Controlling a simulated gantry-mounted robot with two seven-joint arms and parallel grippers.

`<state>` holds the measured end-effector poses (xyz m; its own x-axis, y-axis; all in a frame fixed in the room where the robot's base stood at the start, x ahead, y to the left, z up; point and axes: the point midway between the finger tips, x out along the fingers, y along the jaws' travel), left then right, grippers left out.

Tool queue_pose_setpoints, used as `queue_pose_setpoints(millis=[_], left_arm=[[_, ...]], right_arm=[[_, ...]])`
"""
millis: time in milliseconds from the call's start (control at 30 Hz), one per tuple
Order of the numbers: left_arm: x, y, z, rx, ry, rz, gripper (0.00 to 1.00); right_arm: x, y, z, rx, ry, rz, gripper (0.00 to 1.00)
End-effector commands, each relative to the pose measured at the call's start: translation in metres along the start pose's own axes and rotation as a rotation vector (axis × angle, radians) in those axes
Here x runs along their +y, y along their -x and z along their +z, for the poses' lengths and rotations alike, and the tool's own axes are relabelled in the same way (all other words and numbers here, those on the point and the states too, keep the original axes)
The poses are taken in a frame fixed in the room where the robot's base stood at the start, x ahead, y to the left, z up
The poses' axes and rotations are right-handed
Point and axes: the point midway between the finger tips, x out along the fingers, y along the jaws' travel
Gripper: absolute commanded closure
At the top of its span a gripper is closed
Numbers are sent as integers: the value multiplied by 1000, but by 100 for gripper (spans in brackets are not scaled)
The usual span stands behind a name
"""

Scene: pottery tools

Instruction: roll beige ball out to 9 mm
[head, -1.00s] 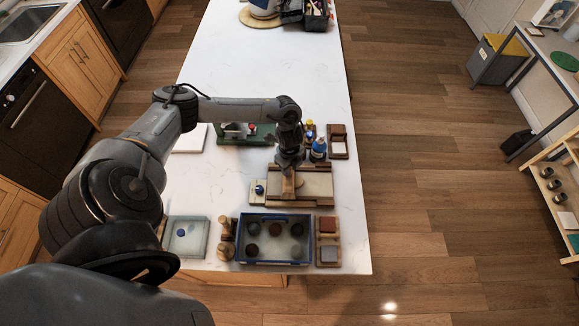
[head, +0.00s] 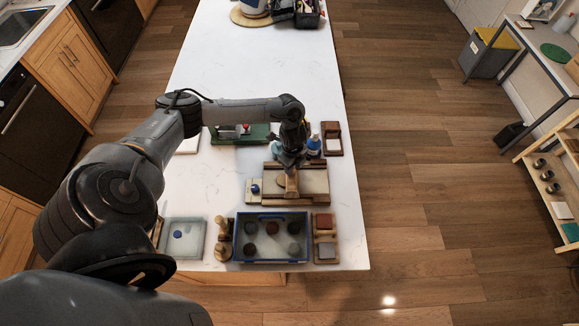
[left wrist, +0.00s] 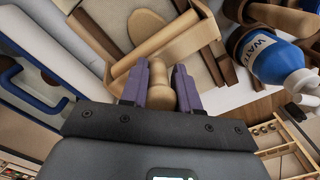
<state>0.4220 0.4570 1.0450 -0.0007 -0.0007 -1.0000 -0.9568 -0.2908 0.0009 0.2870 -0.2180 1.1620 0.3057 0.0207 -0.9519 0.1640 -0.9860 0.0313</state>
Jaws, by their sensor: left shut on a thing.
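My left gripper (head: 291,166) is over the wooden rolling board (head: 297,201) on the white counter. In the left wrist view its purple fingers (left wrist: 161,78) are shut on the knob-like wooden handle of a roller (left wrist: 186,44). The roller (head: 292,188) lies crosswise over the board, between its side rails. The beige clay (head: 281,181) is a flat oval on the board, just left of the roller. In the left wrist view the oval (left wrist: 146,20) shows beyond the roller; its thickness cannot be read. My right gripper is not in view.
A blue-rimmed tray (head: 271,262) with several dark balls stands in front of the board. A pale box (head: 195,246) and wooden tools (head: 223,238) are to its left. A blue water bottle (head: 313,147) stands close behind the board. The counter's far middle is clear.

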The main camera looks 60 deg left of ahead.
Motion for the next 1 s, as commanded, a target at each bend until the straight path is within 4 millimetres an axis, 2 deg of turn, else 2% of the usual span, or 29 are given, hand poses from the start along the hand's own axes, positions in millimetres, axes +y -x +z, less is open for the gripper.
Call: queue_pose_setpoints(millis=[400, 667, 1000], left_arm=[[-5, -4, -3, -5, 2, 2, 100], [-7, 0, -5, -7, 2, 2, 100], [-9, 0, -8, -3, 1, 0, 100]], right_arm=[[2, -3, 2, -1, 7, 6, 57], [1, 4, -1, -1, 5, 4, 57], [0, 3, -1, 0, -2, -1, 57]])
